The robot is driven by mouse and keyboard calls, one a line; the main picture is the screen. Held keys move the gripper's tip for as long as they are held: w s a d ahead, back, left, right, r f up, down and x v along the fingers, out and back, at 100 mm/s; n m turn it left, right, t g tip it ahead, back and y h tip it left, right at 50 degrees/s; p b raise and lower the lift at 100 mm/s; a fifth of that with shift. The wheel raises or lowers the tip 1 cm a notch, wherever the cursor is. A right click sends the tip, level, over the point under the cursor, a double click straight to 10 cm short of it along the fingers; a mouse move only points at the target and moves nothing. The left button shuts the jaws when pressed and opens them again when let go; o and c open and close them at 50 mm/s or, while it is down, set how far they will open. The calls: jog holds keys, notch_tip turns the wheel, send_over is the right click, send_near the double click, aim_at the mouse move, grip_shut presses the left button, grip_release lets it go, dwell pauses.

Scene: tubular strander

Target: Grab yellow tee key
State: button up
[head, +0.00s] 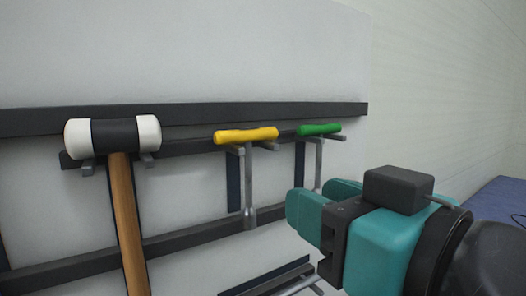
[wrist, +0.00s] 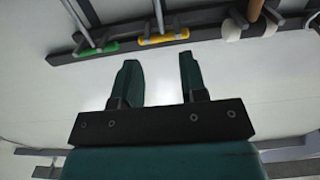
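The yellow tee key (head: 246,135) hangs on the wall rack in the head view, its yellow handle level and its grey shaft pointing down. It also shows in the wrist view (wrist: 164,38), near the top, beyond the fingertips. My gripper (head: 318,207) is to the right of and below the yellow handle in the head view, apart from it. In the wrist view my gripper (wrist: 158,75) has its two fingers spread with only pale wall seen between them. It is open and empty.
A green tee key (head: 319,129) hangs just right of the yellow one. A white-headed mallet (head: 112,137) with a wooden handle hangs to the left. Dark horizontal rails (head: 180,118) cross the wall. A blue surface (head: 500,200) lies at the far right.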

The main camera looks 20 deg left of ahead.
jog(key=p, duration=0.4)
send_near(250, 168)
jog(key=x, duration=0.5)
jog(key=shift+a, duration=0.2)
jog(key=p+x, duration=0.4)
jog(key=shift+w+a+r, duration=0.2)
jog(key=shift+w, duration=0.1)
jog(key=shift+w+a+f, duration=0.15)
jog(key=shift+w+a, duration=0.05)
jog(key=shift+c, duration=0.2)
grip_shut()
